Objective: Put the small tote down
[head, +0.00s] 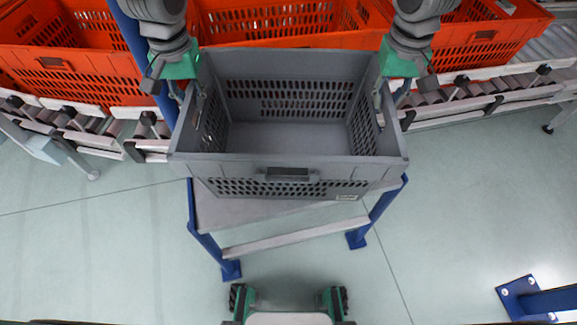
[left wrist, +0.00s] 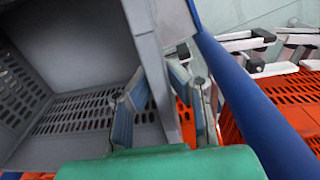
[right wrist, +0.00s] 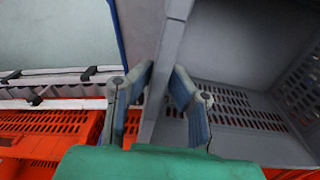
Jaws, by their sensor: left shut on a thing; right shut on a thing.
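The small tote (head: 287,170) is grey, empty and has slotted walls; it is upright in the middle of the head view. My left gripper (head: 191,92) is shut on its left side wall, one finger inside and one outside, as the left wrist view (left wrist: 160,95) shows. My right gripper (head: 385,92) is shut on the right side wall, also seen in the right wrist view (right wrist: 163,85). A grey-topped stand (head: 260,212) with blue legs is below the tote. The tote hides most of its top, and I cannot tell whether they touch.
Several orange totes (head: 75,85) stand on a roller conveyor (head: 480,97) behind the grey tote. A blue post (head: 135,40) rises close to my left gripper. Another blue foot (head: 528,298) is at the lower right. The floor (head: 90,250) on both sides is open.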

